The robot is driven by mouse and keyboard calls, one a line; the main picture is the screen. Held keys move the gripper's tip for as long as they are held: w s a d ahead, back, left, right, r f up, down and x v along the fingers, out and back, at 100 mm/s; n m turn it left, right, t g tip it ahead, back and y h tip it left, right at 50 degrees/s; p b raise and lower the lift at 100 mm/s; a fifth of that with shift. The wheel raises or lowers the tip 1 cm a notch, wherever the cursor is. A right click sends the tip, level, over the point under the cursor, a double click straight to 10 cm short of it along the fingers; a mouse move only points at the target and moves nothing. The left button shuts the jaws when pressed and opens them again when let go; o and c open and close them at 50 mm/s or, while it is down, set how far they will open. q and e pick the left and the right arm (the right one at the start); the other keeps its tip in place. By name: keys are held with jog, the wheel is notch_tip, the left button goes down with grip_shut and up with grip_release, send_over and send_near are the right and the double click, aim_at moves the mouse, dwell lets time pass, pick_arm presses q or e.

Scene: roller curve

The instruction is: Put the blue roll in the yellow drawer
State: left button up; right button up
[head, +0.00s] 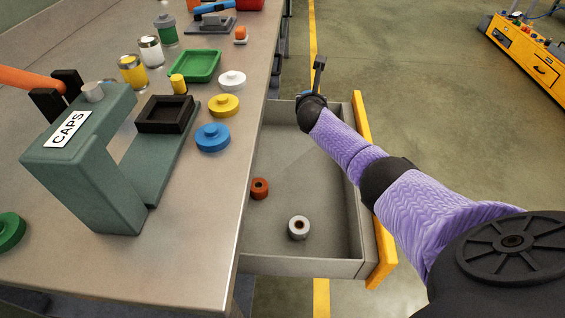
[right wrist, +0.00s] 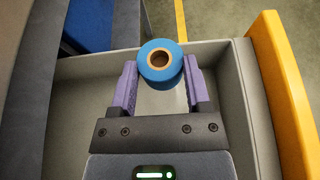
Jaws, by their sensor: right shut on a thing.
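The blue roll (right wrist: 151,77), a ring with a pale core, is between the fingers of my right gripper (right wrist: 160,85) in the right wrist view. My right gripper is shut on it. In the head view my right gripper (head: 313,80) is at the drawer's far end; my wrist hides most of the roll. The yellow-fronted drawer (head: 375,200) is open, and its yellow front shows on the right in the wrist view (right wrist: 283,85). The roll appears over the drawer's far part, near its far wall; its height is unclear. My left gripper is not in view.
Inside the drawer lie a red-brown roll (head: 259,188) and a grey roll (head: 299,228), with bare floor around them. The bench (head: 190,270) left of the drawer holds a green CAPS press (head: 90,180), colored caps and a green tray (head: 194,66).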

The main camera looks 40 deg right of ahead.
aim_at(308, 143)
jog(key=f+b, duration=0.2)
jog(key=f, duration=0.2)
jog(key=f+b, duration=0.3)
jog(key=f, duration=0.1)
jog(key=f+b, duration=0.3)
jog(key=f, duration=0.1)
jog(key=shift+s+d, duration=0.15)
jog(key=shift+s, duration=0.1)
jog(key=shift+r, duration=0.3)
jog(key=shift+f, duration=0.15)
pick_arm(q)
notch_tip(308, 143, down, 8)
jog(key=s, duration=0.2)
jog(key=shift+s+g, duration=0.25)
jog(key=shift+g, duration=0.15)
pick_arm(e)
jog(key=o, duration=1.2)
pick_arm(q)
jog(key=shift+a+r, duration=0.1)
pick_arm(e)
jog(key=shift+o, duration=0.2)
